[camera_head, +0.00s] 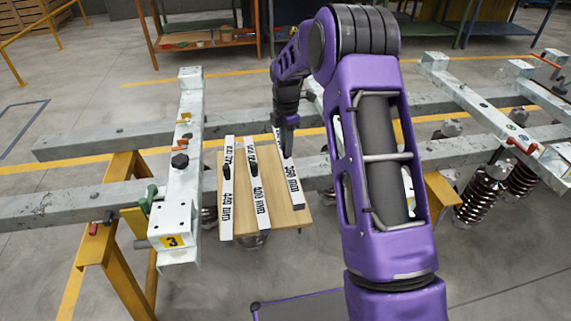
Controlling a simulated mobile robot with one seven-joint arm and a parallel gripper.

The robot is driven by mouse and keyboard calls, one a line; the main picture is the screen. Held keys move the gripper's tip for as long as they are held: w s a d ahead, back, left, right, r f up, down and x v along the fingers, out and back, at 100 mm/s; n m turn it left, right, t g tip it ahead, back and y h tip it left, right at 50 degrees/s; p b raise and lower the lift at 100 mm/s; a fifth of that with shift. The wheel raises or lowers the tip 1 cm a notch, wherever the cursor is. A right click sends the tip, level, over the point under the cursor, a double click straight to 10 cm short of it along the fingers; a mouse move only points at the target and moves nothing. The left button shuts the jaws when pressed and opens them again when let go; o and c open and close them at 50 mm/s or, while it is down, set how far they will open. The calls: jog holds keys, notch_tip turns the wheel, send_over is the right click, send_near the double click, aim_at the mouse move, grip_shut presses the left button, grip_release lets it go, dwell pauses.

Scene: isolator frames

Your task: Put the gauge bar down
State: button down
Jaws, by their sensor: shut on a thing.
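Three flat white gauge bars with black lettering are at a wooden board (280,228). The left bar (227,205) and the middle bar (259,195) lie on it, each with a dark knob. The right bar (292,180), whose label appears to read 390 mm, is at the board's right side, slanting. My gripper (288,124) points down at this bar's far end and is shut on it. The fingers hide its grip point. I cannot tell whether this bar touches the board or is just above it.
A galvanized crosspiece (182,170) marked 3 stands left of the board, across long grey beams (80,202) on yellow trestles (105,245). My purple arm hides the area right of the board.

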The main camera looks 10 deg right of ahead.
aim_at(286, 160)
jog(key=shift+f, duration=2.9)
jog(key=shift+f+b, duration=0.1)
jog(key=shift+b, duration=0.2)
jog(key=c, duration=0.7)
grip_release()
notch_tip(286, 160, up, 12)
jog(key=shift+r+p, duration=0.1)
jog(key=shift+p, duration=0.5)
